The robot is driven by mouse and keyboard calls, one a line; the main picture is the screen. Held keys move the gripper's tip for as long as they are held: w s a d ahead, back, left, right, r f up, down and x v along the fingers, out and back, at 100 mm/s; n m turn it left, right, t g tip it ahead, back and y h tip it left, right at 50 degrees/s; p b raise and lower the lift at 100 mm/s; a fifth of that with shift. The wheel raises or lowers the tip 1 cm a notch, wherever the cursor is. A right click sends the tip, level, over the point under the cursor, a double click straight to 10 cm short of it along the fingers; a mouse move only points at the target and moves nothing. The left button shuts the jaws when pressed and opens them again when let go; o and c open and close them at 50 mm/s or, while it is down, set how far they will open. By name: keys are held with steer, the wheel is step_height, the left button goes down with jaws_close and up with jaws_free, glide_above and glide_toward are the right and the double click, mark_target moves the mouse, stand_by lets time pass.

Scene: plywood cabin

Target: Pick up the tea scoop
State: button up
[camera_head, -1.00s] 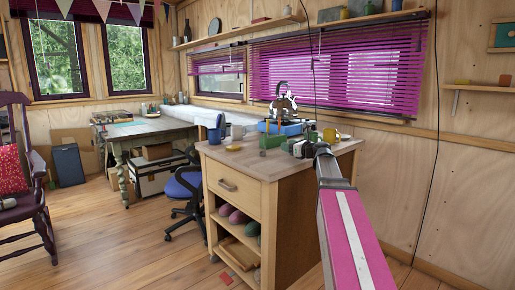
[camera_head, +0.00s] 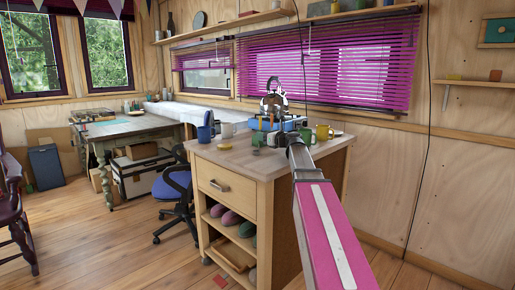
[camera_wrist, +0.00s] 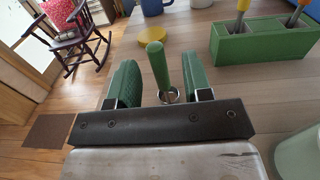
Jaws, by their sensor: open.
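The tea scoop shows in the wrist view as a green handle (camera_wrist: 158,66) with a small metal part at its near end. Its lower part is hard to make out. My gripper (camera_wrist: 160,78) is open, with one dark green finger on each side of the handle. A gap shows on both sides, and the handle is not clamped. In the head view my gripper (camera_head: 283,132) is over the wooden counter (camera_head: 245,158), small and partly hidden by my arm; I cannot make out the scoop there.
A green two-part holder (camera_wrist: 262,40) with tools stands right of the gripper in the wrist view. A pale green vessel (camera_wrist: 300,152) is close at lower right. Blue (camera_head: 205,133) and yellow mugs (camera_head: 322,132) stand on the counter.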

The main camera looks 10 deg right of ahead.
steer(key=x, duration=0.5)
steer(key=shift+s, duration=0.1)
jaws_close()
